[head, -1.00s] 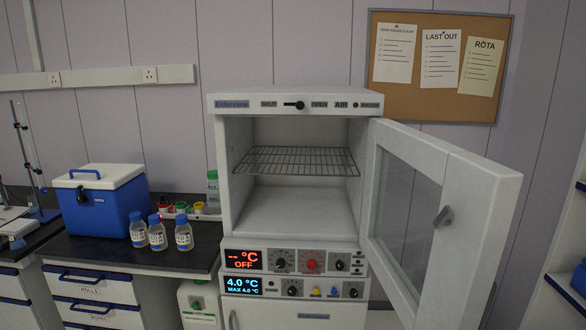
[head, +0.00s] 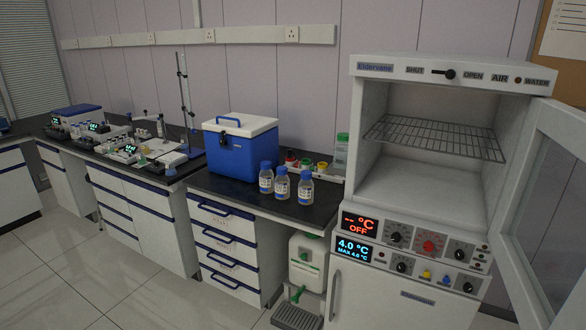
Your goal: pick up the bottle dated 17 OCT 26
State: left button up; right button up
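Three small clear bottles with blue caps and white labels stand upright in a row on the dark bench top, in front of the cool box. They are the left bottle (head: 266,178), the middle bottle (head: 281,184) and the right bottle (head: 305,188). The label print is too small to read, so I cannot tell which one bears 17 OCT 26. Neither of my grippers shows in the head view.
A blue cool box (head: 240,150) with a white lid stands behind the bottles. A cabinet (head: 400,190) with its door (head: 550,210) open to the right holds an empty wire shelf (head: 435,138). Small coloured-cap containers (head: 306,164) sit behind the bottles. The floor (head: 140,290) at front left is clear.

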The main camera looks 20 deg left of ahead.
aim_at(266, 178)
jog(key=i+j, duration=0.25)
jog(key=j, duration=0.15)
jog(key=i+j, duration=0.25)
jog(key=j, duration=0.2)
jog(key=i+j, duration=0.25)
jog(key=j, duration=0.15)
jog(key=i+j, duration=0.25)
jog(key=j, duration=0.2)
jog(key=i+l+z, duration=0.05)
